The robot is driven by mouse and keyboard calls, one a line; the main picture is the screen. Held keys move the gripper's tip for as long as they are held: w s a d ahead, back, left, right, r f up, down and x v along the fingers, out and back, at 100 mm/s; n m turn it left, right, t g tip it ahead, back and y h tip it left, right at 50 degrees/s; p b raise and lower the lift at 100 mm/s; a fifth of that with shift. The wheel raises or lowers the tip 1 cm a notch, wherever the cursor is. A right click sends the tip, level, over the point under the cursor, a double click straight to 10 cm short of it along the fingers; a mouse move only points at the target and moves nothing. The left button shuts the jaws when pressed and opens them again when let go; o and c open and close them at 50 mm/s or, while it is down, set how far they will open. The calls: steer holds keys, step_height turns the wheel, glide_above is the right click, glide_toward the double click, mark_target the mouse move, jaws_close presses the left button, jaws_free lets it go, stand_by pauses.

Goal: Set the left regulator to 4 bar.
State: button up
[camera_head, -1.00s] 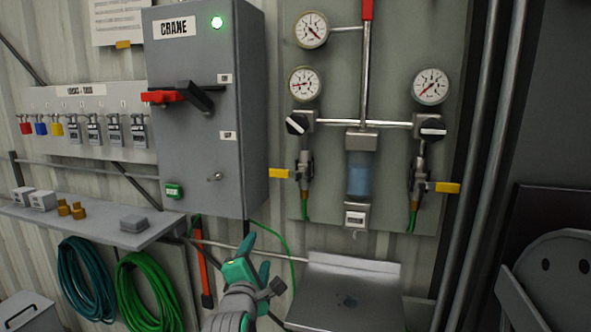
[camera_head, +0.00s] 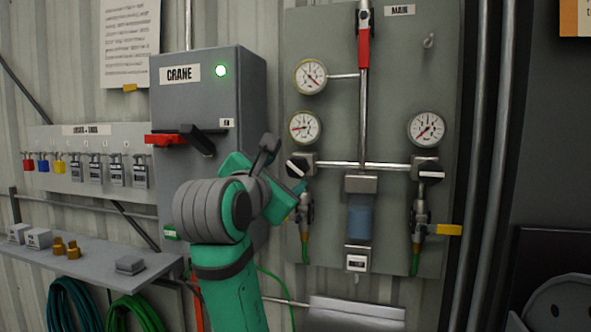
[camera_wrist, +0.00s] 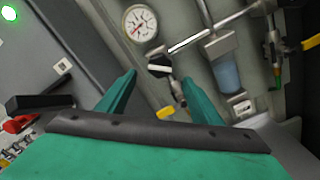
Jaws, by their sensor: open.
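The left regulator has a black knob with a white bar (camera_head: 299,166) on the grey panel, below a round white gauge (camera_head: 304,127). The gauge's red needle points left, but its numbers are too small to read. In the wrist view the knob (camera_wrist: 159,68) sits just beyond and between my fingertips, with the gauge (camera_wrist: 140,24) above it. My gripper (camera_head: 298,190) is open and empty, close to the knob and slightly below and left of it in the head view. I see no contact. My gripper's open fingers also show in the wrist view (camera_wrist: 158,79).
The right regulator knob (camera_head: 430,172) and its gauge (camera_head: 426,129) are at right. A filter bowl (camera_head: 359,216) hangs between them. A yellow valve handle (camera_wrist: 166,111) lies below the left knob. The crane cabinet (camera_head: 208,110) stands close on the left.

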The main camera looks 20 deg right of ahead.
mark_target(294, 169)
steer(key=x, duration=0.9)
steer(key=shift+w+d, duration=0.25)
steer(key=shift+w, duration=0.05)
steer(key=c, duration=1.1)
steer(key=shift+o, duration=0.2)
steer(key=shift+m, duration=0.4)
